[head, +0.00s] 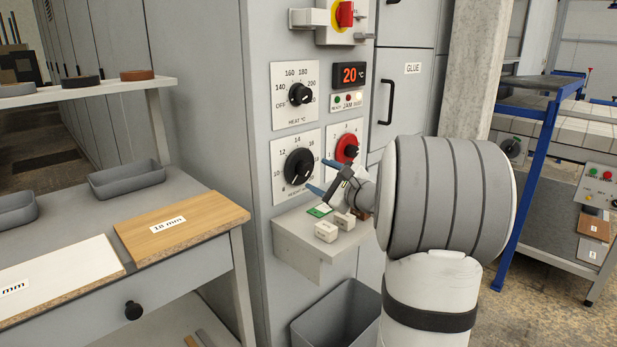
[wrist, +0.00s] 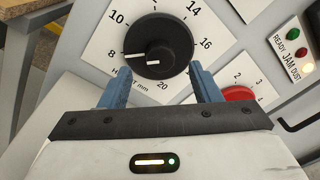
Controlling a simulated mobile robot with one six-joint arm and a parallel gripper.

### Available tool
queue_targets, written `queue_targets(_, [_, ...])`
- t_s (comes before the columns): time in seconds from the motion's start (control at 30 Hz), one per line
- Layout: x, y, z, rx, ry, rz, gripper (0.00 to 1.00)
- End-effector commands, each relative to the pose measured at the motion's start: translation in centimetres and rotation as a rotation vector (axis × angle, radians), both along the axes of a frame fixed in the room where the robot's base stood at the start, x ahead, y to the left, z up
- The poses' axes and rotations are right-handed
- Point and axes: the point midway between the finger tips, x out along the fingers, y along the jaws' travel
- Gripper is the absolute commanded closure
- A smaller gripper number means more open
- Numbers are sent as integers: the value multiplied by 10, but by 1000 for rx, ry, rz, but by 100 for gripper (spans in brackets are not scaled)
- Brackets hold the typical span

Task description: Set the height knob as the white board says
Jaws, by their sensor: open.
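The height knob (head: 299,167) is a large black dial on a white plate on the grey cabinet. In the wrist view the height knob (wrist: 155,45) has its white line turned left, near the 8. My gripper (head: 320,177) is open in front of it. In the wrist view, my gripper's blue fingers (wrist: 157,75) stand apart at the knob's lower left and lower right, with nothing between them; I cannot tell whether they touch it. The white board (head: 60,277) lies on the table at left; its label shows "mm", the number cut off by the picture edge.
A red knob (head: 347,147) sits just right of the height knob, and the heat knob (head: 300,94) is above. A small shelf (head: 296,238) with white blocks juts out below. A wooden board (head: 185,228) labelled 18 mm lies beside the white board. A grey bin (head: 338,318) stands below.

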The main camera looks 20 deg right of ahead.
Motion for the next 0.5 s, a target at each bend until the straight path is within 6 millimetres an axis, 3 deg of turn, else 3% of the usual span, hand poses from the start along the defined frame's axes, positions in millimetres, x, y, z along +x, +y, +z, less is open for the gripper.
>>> queue_targets(0.2, [33, 10, -2, -1, 2, 2, 43])
queue_targets(0.5, [45, 13, 0, -1, 1, -1, 43])
